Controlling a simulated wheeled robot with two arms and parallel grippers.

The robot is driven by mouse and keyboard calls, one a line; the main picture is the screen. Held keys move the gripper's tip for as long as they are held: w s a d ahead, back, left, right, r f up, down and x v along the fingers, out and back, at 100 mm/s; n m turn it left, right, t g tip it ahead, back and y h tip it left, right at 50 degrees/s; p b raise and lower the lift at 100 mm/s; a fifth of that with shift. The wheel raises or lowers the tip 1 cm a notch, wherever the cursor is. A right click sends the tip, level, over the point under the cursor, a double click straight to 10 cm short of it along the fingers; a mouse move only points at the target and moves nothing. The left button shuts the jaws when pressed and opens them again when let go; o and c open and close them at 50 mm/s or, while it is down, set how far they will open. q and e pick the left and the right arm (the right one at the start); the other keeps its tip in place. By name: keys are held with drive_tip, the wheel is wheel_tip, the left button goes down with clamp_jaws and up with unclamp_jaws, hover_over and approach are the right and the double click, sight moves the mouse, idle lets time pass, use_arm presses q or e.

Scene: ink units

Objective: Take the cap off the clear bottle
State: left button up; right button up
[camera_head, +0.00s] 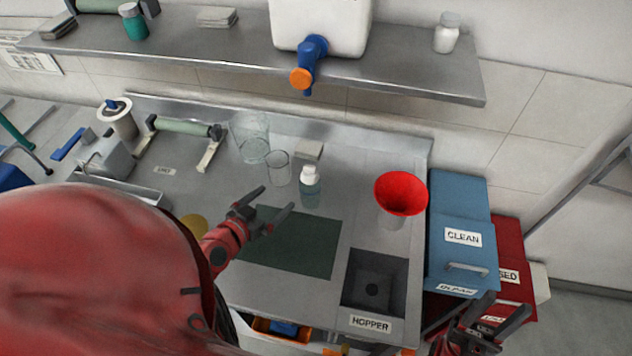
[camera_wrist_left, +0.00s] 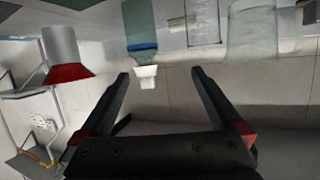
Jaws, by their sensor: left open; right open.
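The left wrist view is upside down; there the bottle (camera_wrist_left: 139,22) and cap (camera_wrist_left: 147,76) show beyond the open fingers (camera_wrist_left: 160,73), with the cap nearer the left finger in the picture. My right gripper (camera_head: 510,303) is open and empty at the lower right, by the bins.
Glass beakers (camera_head: 279,168) stand left of the bottle. The green mat (camera_head: 290,242) is bare. A steel shelf (camera_head: 400,77) with a blue-tapped container (camera_head: 320,28) overhangs the back.

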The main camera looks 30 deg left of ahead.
sight(303, 192)
use_arm(q)
drive_tip(key=shift+g+h, duration=0.4)
drive_tip(key=x, duration=0.4)
drive_tip(key=d+x, duration=0.1)
drive_tip(key=x, duration=0.3)
drive_tip(key=d+f+b+x, duration=0.1)
drive_tip(key=x, duration=0.3)
drive_tip(key=shift+s+d, duration=0.1)
drive_tip(key=shift+s, duration=0.25)
drive_tip(key=shift+w+d, duration=0.1)
drive_tip(key=shift+w, duration=0.25)
drive_tip(key=p+x, duration=0.1)
drive_tip(key=x, duration=0.2)
drive_tip(key=shift+f, duration=0.15)
drive_tip(key=shift+w+d+f, duration=0.15)
drive_tip(key=shift+w+f, duration=0.15)
drive_tip(key=shift+w, duration=0.4)
clamp_jaws()
